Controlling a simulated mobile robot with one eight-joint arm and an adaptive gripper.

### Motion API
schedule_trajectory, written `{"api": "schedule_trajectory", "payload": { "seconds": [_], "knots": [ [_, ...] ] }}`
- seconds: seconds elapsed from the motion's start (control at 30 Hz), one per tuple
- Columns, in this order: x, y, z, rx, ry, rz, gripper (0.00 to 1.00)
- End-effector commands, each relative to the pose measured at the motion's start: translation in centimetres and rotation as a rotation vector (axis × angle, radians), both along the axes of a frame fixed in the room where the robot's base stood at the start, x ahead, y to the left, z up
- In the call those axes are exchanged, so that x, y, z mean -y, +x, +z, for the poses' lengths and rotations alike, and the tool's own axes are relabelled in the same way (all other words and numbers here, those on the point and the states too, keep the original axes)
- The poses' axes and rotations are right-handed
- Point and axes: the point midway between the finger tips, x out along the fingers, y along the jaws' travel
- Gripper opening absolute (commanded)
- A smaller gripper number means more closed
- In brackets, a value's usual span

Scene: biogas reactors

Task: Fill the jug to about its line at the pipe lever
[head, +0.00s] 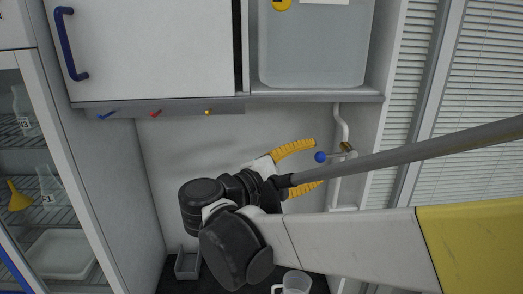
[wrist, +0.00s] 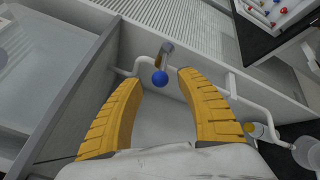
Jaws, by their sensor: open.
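The pipe lever ends in a blue ball knob (head: 320,157), beside a brass-coloured valve on a white pipe (head: 338,190). My gripper (head: 316,164) has its yellow fingers spread and empty, pointing at the lever. In the wrist view the knob (wrist: 160,78) appears between the open fingertips (wrist: 161,76), with no visible contact. The clear jug (head: 295,283) stands on the dark worktop at the bottom of the head view, partly cut off. Its fill line and contents cannot be made out. A pale round vessel (wrist: 308,152) at the wrist view's right edge may be this jug.
A translucent tank (head: 313,45) sits on the shelf above the pipe. Small coloured taps (head: 155,113) line the rail under the white cupboard (head: 150,50). Side walls enclose the bay.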

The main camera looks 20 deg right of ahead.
Motion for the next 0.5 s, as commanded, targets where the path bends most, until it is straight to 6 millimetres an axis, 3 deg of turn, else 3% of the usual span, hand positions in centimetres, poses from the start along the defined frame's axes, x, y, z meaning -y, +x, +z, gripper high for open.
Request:
{"api": "schedule_trajectory", "payload": {
  "seconds": [0.2,0.5],
  "knots": [
    [2.2,0.7,0.0,0.0,0.001,-0.001,0.45],
    [2.5,0.8,0.0,0.001,0.002,0.0,0.45]
  ]
}}
